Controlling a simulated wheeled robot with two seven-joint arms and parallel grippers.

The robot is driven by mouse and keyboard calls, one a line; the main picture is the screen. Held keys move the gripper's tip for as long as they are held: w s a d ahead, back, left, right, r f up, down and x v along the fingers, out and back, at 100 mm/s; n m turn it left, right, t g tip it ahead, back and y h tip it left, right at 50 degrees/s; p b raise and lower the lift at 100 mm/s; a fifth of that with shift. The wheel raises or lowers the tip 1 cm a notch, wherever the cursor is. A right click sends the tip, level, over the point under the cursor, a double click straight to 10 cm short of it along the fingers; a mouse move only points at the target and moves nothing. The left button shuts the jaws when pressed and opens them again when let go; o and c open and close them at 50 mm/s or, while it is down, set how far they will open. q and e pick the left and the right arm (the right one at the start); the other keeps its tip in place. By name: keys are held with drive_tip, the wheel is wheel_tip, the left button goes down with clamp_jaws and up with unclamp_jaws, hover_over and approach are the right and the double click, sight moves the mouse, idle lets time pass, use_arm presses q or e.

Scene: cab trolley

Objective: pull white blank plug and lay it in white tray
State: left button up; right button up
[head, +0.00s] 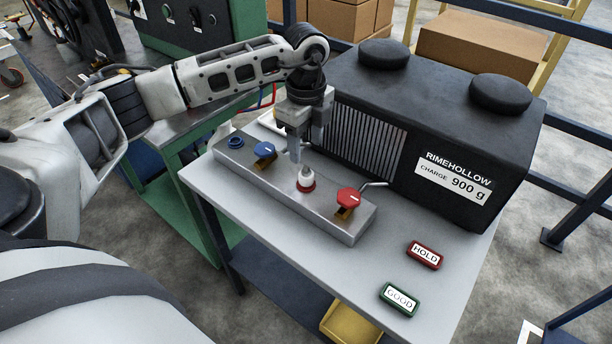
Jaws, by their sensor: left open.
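The white blank plug (307,173) stands upright in a red ring on top of the grey metal block (262,178). My left gripper (303,150) is open and points down just above and behind the plug. One finger reaches close to the plug; I cannot tell whether it touches. What looks like the white tray (268,122) shows only in part behind the block, with my gripper and arm hiding some of it. My right gripper is not in view.
A large black unit (420,110) stands behind. Red HOLD (425,254) and green GOOD (399,299) tags lie on the grey table top (330,275).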

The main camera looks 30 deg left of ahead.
sight(306, 168)
use_arm(q)
wheel_tip(306, 168, down, 7)
drive_tip(key=b, duration=0.4)
drive_tip(key=shift+f+b, duration=0.1)
drive_tip(key=shift+b, duration=0.2)
drive_tip(key=shift+f, duration=0.55)
drive_tip(key=shift+f+b, duration=0.15)
drive_tip(key=shift+b, duration=0.2)
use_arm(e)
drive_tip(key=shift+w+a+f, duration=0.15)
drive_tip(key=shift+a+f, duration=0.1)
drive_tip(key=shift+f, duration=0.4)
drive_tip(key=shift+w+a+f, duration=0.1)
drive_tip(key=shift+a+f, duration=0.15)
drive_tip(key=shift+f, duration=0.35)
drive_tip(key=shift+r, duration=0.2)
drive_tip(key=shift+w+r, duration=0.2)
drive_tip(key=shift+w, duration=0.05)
